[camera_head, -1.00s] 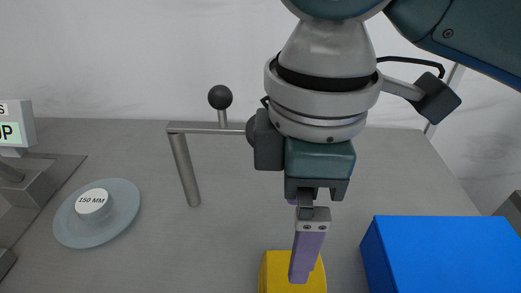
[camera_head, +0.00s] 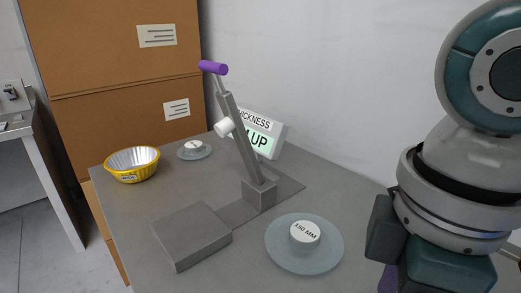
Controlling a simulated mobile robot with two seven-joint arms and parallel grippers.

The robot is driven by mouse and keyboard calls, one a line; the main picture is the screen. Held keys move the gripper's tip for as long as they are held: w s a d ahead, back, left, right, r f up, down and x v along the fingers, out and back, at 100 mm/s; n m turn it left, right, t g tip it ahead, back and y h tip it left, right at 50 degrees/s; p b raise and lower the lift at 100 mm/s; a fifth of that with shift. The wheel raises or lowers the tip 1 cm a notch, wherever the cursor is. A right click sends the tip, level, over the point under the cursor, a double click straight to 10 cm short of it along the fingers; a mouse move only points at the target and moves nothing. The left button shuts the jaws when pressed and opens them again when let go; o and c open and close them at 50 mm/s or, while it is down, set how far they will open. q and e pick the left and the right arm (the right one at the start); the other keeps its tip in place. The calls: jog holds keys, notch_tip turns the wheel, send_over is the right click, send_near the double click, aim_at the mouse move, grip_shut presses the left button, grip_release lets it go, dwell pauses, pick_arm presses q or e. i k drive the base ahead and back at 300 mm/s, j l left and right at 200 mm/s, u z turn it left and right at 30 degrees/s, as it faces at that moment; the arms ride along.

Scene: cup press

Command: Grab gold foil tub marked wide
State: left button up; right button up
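A gold foil tub (camera_head: 133,165) with a silver inside and a small label on its front stands at the far left corner of the grey table. The label is too small to read with certainty. My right arm comes in at the right edge, far from the tub, and its gripper (camera_head: 388,279) shows only a bit of a purple finger at the bottom edge. Whether it is open or shut is hidden. My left gripper is out of view.
A grey press (camera_head: 258,193) with a purple-handled lever stands mid-table, a flat block (camera_head: 190,237) before it. A sign (camera_head: 263,137) is behind. A disc marked 150 MM (camera_head: 290,262) lies in front; a smaller disc (camera_head: 183,154) lies right of the tub. Cardboard boxes (camera_head: 110,70) stand behind.

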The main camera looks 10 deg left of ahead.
aim_at(135, 164)
jog(key=u, duration=1.05)
